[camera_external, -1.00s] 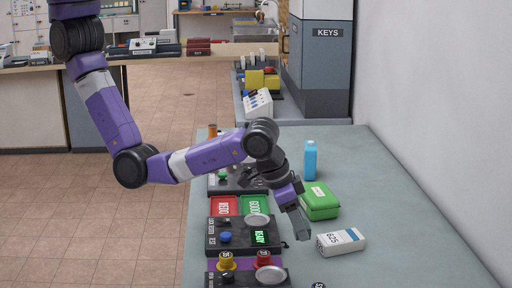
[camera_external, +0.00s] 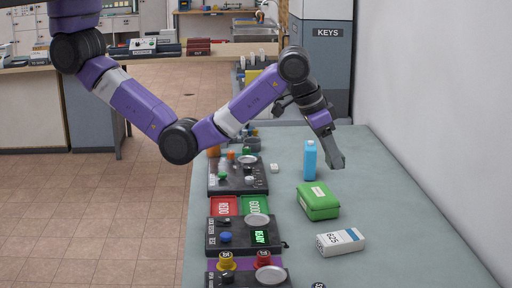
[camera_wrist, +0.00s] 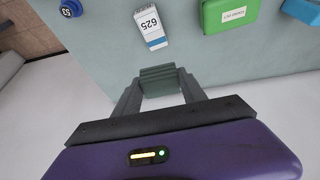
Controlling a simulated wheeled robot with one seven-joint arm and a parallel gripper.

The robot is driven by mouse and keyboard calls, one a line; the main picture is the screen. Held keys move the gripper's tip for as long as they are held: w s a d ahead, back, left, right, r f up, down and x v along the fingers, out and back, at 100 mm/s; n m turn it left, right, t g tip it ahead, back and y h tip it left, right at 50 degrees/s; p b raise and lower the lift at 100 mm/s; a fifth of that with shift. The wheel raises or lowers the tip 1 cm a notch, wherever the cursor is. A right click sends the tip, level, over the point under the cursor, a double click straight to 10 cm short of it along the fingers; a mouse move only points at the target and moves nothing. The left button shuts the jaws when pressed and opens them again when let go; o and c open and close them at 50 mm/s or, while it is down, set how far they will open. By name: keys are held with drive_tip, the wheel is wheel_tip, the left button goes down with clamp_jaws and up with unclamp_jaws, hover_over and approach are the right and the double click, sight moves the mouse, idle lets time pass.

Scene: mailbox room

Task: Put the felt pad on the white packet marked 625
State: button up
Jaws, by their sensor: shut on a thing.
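The white packet marked 625 (camera_external: 340,241) lies on the grey-green bench at the right, with a blue band at one end. It also shows at the top of the wrist view (camera_wrist: 150,25). My gripper (camera_external: 336,160) is raised above the bench, farther back than the packet and apart from it. In the wrist view my gripper (camera_wrist: 160,84) is shut on a grey-green ribbed piece (camera_wrist: 160,75), which looks like the felt pad. Its underside is hidden.
A green case (camera_external: 318,203) lies on the bench behind the packet, and a blue bottle (camera_external: 310,160) stands near my gripper. Control boxes (camera_external: 242,235) and red and green trays line the left edge. The bench right of the packet is clear.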

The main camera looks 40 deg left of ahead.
drive_tip(key=shift+w+d, duration=0.2)
drive_tip(key=shift+d, duration=0.05)
drive_tip(key=p, duration=0.2)
hover_over(332, 237)
drive_tip(key=s+a, duration=0.1)
drive_tip(key=shift+m, duration=0.3)
wheel_tip(332, 237, down, 15)
drive_tip(key=shift+f, duration=2.7)
drive_tip(key=shift+f, duration=0.1)
drive_tip(key=o, duration=1.3)
drive_tip(key=v, duration=1.2)
drive_tip(key=shift+w, duration=0.2)
